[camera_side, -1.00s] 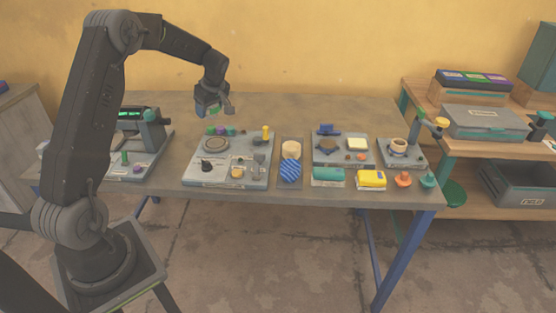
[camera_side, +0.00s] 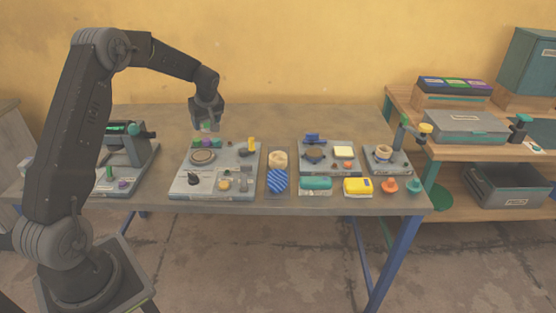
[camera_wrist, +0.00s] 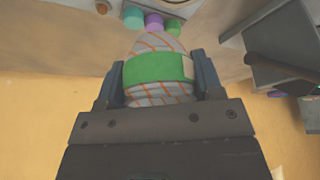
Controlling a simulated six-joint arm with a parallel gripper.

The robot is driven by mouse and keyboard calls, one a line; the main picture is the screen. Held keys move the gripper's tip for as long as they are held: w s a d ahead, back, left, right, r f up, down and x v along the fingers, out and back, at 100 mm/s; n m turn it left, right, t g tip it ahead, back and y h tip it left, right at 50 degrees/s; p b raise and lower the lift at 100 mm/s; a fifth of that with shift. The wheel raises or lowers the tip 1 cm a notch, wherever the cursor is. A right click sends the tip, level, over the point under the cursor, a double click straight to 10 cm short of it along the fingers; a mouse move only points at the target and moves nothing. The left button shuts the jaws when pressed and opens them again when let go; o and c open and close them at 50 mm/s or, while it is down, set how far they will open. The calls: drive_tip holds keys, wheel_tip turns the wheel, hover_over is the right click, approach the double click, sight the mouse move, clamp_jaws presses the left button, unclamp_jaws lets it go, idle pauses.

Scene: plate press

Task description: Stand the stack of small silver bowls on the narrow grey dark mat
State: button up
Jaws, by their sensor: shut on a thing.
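My gripper (camera_side: 206,122) is above the back edge of the grey board on the left half of the table. In the wrist view my gripper (camera_wrist: 160,80) is shut on a pale grey, orange-striped rounded thing (camera_wrist: 145,43) with a green band (camera_wrist: 158,68). The held thing is off the table, and only a small green part of it shows in the side view. A narrow dark mat (camera_side: 278,200) lies right of the board, with a tan round piece (camera_side: 278,159) and a blue striped piece (camera_side: 277,181) on it. I cannot make out a stack of silver bowls.
The grey board (camera_side: 215,192) carries a round plate and several small parts. Teal, purple and green pegs (camera_wrist: 153,20) show just past the held thing. Another board (camera_side: 330,166), a teal block (camera_side: 315,184) and a yellow block (camera_side: 358,187) lie right of the mat.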

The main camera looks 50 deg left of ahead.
drive_tip(key=w+d+f+m+t+h, duration=0.1)
drive_tip(key=w+d+f+m, duration=0.1)
drive_tip(key=w+d+m, duration=0.2)
drive_tip(key=w+d+f+m+t+h, duration=0.1)
drive_tip(key=w+d+f+m, duration=0.2)
drive_tip(key=w, duration=0.6)
drive_tip(key=w+d+f+m+t+h, duration=0.1)
drive_tip(key=w+d+f+m+t, duration=0.1)
drive_tip(key=w+d+m, duration=0.3)
drive_tip(key=shift+w+d+f+m+h, duration=0.15)
drive_tip(key=shift+w+f+m, duration=0.15)
drive_tip(key=shift+w+m, duration=0.3)
drive_tip(key=shift+w+d+f+m+h, duration=0.15)
drive_tip(key=shift+w+f+m, duration=0.1)
drive_tip(key=shift+w+m, duration=0.3)
drive_tip(key=shift+f, duration=2)
drive_tip(key=shift+f, duration=0.15)
drive_tip(key=o, duration=1)
drive_tip(key=shift+s, duration=0.1)
